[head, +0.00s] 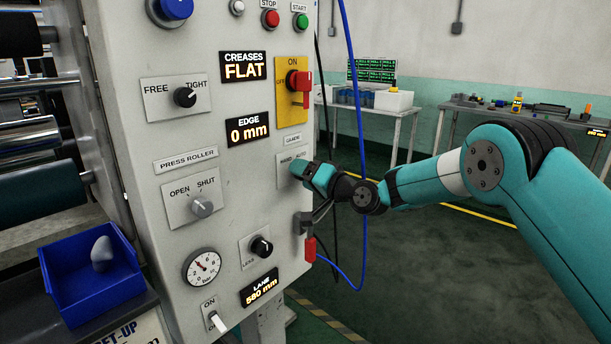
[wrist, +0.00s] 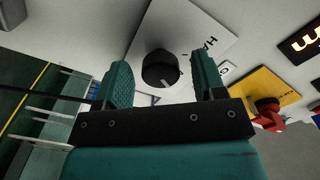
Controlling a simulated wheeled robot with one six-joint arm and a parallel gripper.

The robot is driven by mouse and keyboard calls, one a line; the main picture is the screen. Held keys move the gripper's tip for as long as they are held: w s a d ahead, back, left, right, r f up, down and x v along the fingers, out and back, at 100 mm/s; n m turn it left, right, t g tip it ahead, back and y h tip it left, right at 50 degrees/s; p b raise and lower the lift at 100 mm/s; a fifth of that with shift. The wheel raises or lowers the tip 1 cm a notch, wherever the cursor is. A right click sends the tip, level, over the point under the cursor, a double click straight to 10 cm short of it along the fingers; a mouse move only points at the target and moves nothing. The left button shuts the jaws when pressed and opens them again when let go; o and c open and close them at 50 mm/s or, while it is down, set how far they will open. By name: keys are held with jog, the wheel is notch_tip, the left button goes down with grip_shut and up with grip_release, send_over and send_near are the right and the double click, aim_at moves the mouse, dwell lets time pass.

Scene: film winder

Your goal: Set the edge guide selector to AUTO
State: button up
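The edge guide selector is a black round knob (wrist: 160,66) on a white plate (wrist: 198,28) in the wrist view. In the head view its plate (head: 288,180), with small lettering at its top, is partly covered by my gripper (head: 304,170), which hides the knob. My gripper also shows in the wrist view (wrist: 162,70), open, with one teal finger on each side of the knob. There is a gap between the knob and each finger. Which marking the selector points to cannot be told.
The red switch on a yellow plate (head: 283,110) is just above. The EDGE display (head: 248,129) reads 0 mm. A black knob (head: 261,247) and a red-tagged part (head: 310,249) are below. A blue cable (head: 363,150) hangs near my wrist.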

jog(key=b+v, duration=0.3)
jog(key=v, duration=1.4)
jog(key=shift+s+d+b, duration=0.2)
jog(key=shift+b, duration=0.2)
dwell(1.8)
